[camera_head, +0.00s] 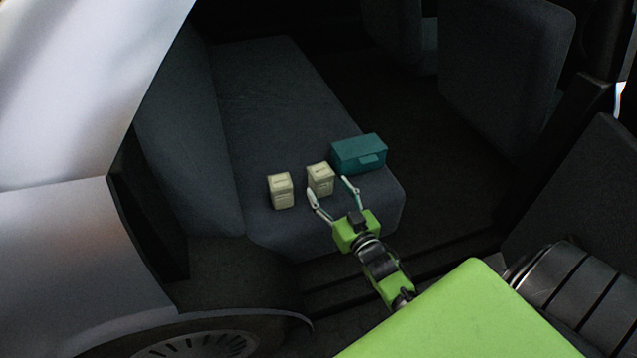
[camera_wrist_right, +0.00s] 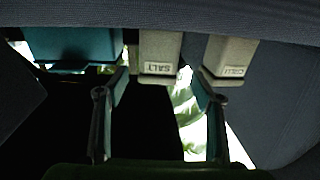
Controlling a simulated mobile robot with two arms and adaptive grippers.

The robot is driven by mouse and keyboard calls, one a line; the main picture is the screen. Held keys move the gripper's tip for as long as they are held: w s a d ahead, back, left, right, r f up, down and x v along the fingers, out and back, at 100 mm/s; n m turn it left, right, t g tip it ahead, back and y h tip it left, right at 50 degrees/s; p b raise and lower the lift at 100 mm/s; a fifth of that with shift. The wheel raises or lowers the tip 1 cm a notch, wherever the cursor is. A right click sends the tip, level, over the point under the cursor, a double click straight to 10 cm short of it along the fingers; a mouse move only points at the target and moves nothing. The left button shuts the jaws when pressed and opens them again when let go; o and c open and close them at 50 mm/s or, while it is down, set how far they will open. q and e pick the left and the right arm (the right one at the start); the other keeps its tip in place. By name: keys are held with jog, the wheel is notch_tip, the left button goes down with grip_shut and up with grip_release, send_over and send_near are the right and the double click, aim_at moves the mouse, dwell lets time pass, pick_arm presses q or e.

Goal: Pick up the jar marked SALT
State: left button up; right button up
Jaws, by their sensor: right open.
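The jar marked SALT (camera_head: 321,177) is a beige, square canister standing upright on the dark seat, the middle one of three things in a row. In the right wrist view, the picture is turned over and the SALT label shows on the jar (camera_wrist_right: 160,55). My right gripper (camera_head: 329,188) is open, its fingertips close to the near side of this jar, one toward each side. In the wrist view the jar lies between the fingertips (camera_wrist_right: 156,72); I cannot tell whether they touch it. My left gripper is not in view.
A similar beige jar (camera_head: 281,191) with a different, hard-to-read label stands left of the SALT jar. A teal box (camera_head: 358,153) sits close on its right. The seat (camera_head: 265,85) is clear behind; its backrest (camera_head: 185,140) rises at left.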

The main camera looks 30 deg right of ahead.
aim_at(320, 176)
jog(key=shift+w+d+b, duration=0.2)
jog(key=shift+w, duration=0.85)
jog(key=shift+w+d+b, duration=0.15)
jog(key=shift+w+b, duration=0.05)
jog(key=shift+w, duration=0.85)
jog(key=shift+w+d+b, duration=0.2)
jog(key=shift+w, duration=0.85)
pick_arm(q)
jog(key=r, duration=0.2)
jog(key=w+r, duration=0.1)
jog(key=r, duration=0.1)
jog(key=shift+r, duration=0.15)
pick_arm(e)
jog(key=c, duration=1.4)
